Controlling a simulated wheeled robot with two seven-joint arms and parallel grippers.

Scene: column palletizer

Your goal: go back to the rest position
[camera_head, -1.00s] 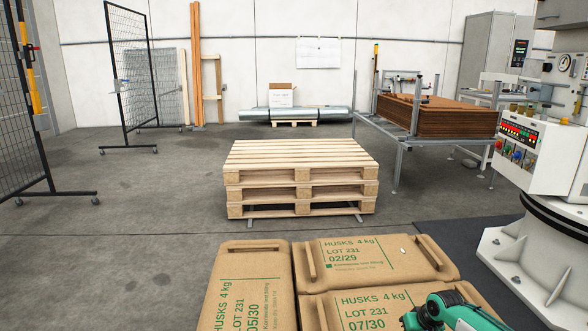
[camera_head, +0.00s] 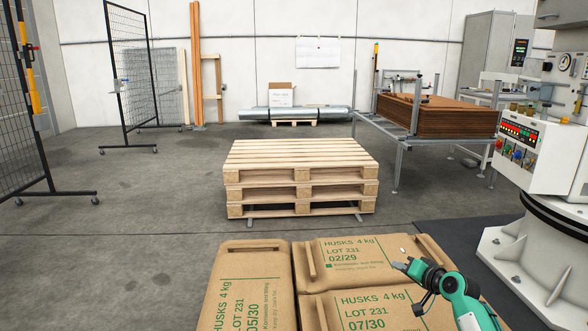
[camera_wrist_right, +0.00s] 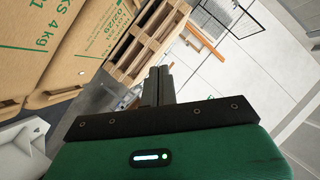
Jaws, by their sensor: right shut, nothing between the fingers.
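My right gripper (camera_head: 404,265) is in the lower right of the head view, in front of the printed face of the "02/29" husks bag (camera_head: 350,262). Its arm is green and black. In the right wrist view the gripper's dark fingers (camera_wrist_right: 158,85) are together, with nothing between them. My left gripper is in neither view. The "07/30" bag (camera_head: 365,310) lies nearer, partly behind my right arm. The "05/30" bag (camera_head: 245,285) lies at the left. The bags also show in the wrist view (camera_wrist_right: 50,45).
A stack of wooden pallets (camera_head: 300,180) stands on the open floor beyond the bags. A table with brown sheets (camera_head: 435,118) stands at the back right. A white-grey machine base (camera_head: 545,250) is at the right. Mesh panels (camera_head: 130,70) stand at the left.

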